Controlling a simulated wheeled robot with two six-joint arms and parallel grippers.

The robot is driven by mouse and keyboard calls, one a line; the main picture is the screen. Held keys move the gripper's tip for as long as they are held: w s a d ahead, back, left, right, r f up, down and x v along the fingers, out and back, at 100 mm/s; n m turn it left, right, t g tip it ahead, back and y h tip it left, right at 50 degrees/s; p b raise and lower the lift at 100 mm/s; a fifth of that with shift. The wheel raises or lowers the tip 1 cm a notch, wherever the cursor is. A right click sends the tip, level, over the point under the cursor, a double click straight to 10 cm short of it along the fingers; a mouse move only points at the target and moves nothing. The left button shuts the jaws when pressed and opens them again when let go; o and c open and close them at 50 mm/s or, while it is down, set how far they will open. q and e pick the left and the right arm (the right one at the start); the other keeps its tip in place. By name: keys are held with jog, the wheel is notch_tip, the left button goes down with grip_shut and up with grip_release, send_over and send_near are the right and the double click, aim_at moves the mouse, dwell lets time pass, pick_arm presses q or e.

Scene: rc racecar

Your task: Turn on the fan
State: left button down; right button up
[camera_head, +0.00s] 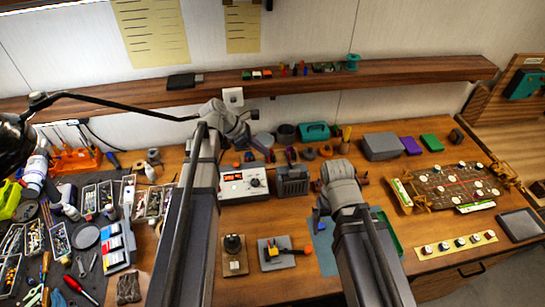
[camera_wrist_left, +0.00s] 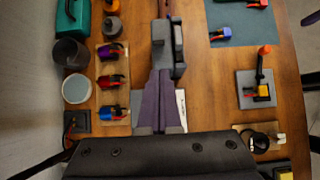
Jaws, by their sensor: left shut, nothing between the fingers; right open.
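A dark grey box with a ribbed face (camera_head: 292,181) stands on the bench right of the white box; I cannot tell for sure that it is the fan. It also shows in the left wrist view (camera_wrist_left: 178,45). The white box (camera_head: 243,183) has a lit red display and a dark knob. My left gripper (camera_wrist_left: 163,72) is shut and empty over the white box, its tips near the grey box's close end; contact is unclear. My right gripper (camera_head: 341,170) is open beside the grey box, its fingers mostly hidden behind its wrist.
A lever unit with an orange handle (camera_head: 276,252) and a knob unit (camera_head: 234,250) lie in front. A circuit board (camera_head: 455,188) lies right. Small parts trays crowd the left. Bare wood lies between.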

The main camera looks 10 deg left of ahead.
aim_at(290, 164)
pick_arm(q)
jog(key=b+x, duration=0.5)
jog(key=x, duration=0.3)
jog(key=shift+f+b, duration=0.1)
jog(key=shift+b, duration=0.3)
jog(key=shift+w+d+f+b, duration=0.15)
jog(key=shift+d+f+b, duration=0.25)
jog(key=shift+b, duration=0.05)
pick_arm(e)
notch_tip(290, 164, down, 7)
jog(key=shift+f, duration=0.2)
jog(key=shift+r, duration=0.1)
pick_arm(q)
jog(key=shift+d+r+p, duration=0.15)
jog(key=shift+r+p, duration=0.05)
jog(key=shift+p, duration=0.25)
jog(key=shift+y, duration=0.3)
pick_arm(e)
jog(key=shift+r, duration=0.55)
pick_arm(q)
jog(key=shift+p, duration=0.4)
pick_arm(e)
jog(key=shift+r, duration=0.25)
